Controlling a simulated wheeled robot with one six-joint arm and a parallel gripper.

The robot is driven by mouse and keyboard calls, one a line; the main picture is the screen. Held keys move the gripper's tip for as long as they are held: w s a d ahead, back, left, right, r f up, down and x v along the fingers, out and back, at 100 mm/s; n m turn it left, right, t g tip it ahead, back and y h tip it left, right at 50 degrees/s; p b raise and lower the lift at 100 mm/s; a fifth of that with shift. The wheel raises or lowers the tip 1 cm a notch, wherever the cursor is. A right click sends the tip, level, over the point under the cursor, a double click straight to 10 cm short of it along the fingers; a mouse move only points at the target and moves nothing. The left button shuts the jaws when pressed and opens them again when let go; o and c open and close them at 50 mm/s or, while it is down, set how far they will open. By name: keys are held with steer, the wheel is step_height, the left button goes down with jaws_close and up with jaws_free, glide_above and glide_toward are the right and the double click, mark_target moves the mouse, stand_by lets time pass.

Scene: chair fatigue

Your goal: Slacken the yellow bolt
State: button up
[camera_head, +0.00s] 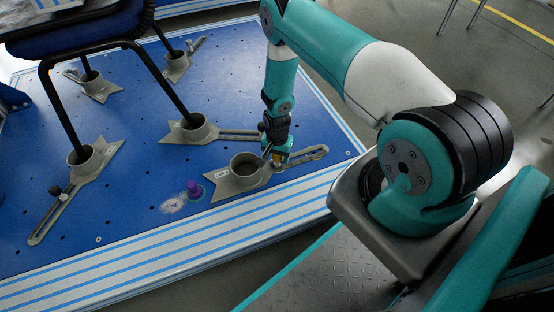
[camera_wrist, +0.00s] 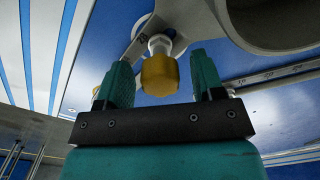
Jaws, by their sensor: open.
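The yellow bolt (camera_wrist: 159,76) has a yellow knob-like head and a pale collar behind it. In the wrist view it sits between the two teal fingers of my gripper (camera_wrist: 160,85), with a gap on each side. The fingers are open. In the head view my gripper (camera_head: 277,157) points down at the slotted arm of the front grey clamp (camera_head: 226,184). Only a small bit of the yellow bolt (camera_head: 277,156) shows there, mostly hidden by the gripper. The clamp's round cup (camera_wrist: 290,38) shows at the upper right of the wrist view.
A purple knob (camera_head: 194,189) stands on the blue perforated platform (camera_head: 140,200), left of the front clamp. Several other grey clamps hold black chair legs (camera_head: 63,110) under a blue seat (camera_head: 75,38). A striped edge (camera_head: 180,250) borders the platform's front.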

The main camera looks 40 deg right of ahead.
steer(key=c, duration=0.6)
steer(key=shift+n, duration=0.7)
steer(key=shift+n, duration=0.7)
steer(key=shift+n, duration=0.7)
steer(key=o, duration=0.6)
steer(key=shift+p, duration=0.3)
